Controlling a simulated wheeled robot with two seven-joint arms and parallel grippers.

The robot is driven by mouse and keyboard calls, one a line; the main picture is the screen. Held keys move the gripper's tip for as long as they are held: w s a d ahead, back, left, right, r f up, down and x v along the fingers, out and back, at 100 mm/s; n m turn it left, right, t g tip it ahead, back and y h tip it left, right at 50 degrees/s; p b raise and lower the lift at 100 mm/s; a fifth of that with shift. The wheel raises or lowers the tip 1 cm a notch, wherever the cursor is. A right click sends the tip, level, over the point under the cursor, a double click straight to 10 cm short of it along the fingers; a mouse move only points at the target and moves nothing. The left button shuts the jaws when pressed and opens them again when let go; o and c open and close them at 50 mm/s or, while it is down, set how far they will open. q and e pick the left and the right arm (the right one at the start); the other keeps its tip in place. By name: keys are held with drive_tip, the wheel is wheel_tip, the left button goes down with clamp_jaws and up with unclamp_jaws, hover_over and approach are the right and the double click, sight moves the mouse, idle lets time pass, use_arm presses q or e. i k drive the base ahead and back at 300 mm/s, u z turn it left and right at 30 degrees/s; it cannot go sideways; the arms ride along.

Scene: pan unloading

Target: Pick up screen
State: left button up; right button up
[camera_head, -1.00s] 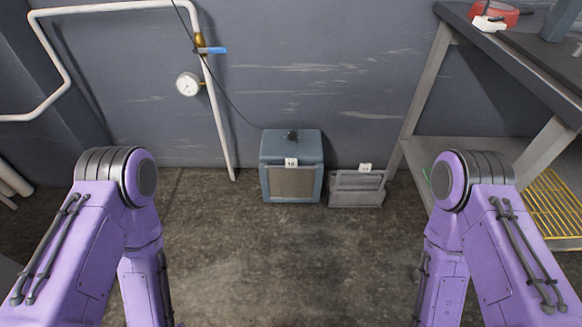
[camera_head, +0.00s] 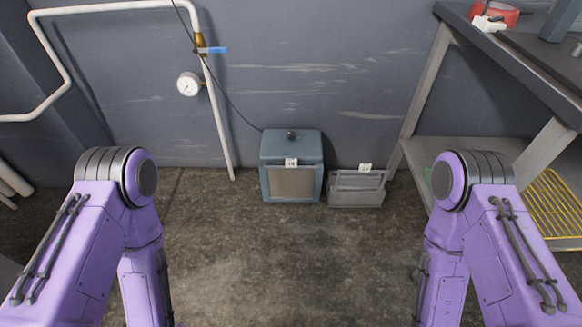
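A blue-grey box (camera_head: 291,147) stands upright on the floor against the back wall. Its front has a pale beige panel (camera_head: 291,185) with a white tag above it. I cannot tell for sure whether this panel is the screen. A smaller grey box-like holder (camera_head: 356,195) with a white tag stands just to its right. My two purple arms show at the left and right, bent down, well short of these things. Both grippers are out of view below the frame.
A workbench (camera_head: 510,52) with a red item (camera_head: 491,13) on top stands at the right. Its lower shelf bears a yellow grate (camera_head: 553,205). A white pipe (camera_head: 219,128) with a gauge (camera_head: 189,84) runs down the wall at left. The floor (camera_head: 290,260) between my arms is clear.

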sight(290, 181)
drive_tip(key=k, duration=0.5)
drive_tip(key=z, duration=0.35)
drive_tip(key=i, duration=2.15)
drive_tip(key=u, duration=0.4)
